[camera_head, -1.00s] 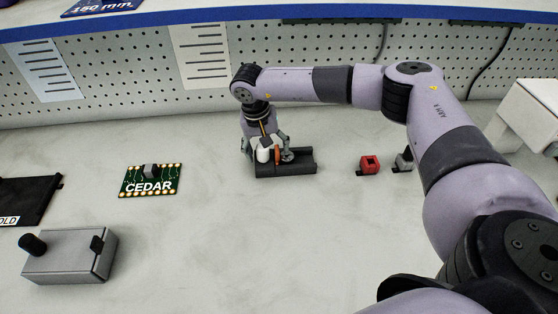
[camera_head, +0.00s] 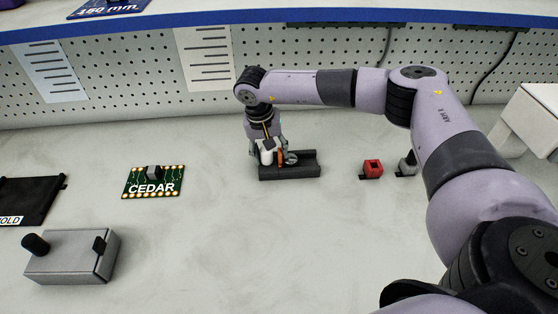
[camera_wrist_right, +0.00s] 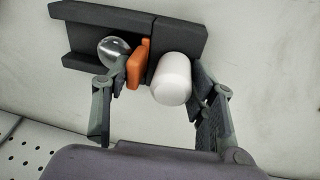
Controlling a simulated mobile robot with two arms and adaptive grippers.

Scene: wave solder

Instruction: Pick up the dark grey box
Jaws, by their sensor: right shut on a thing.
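My right gripper (camera_head: 272,161) is down at the box from above. My left gripper is not in view.
A green CEDAR circuit board (camera_head: 135,189) lies to the left. A light grey box with a black knob (camera_head: 65,264) and a black panel (camera_head: 35,195) are farther left. A red block (camera_head: 372,168) and a small grey part (camera_head: 407,165) lie right.

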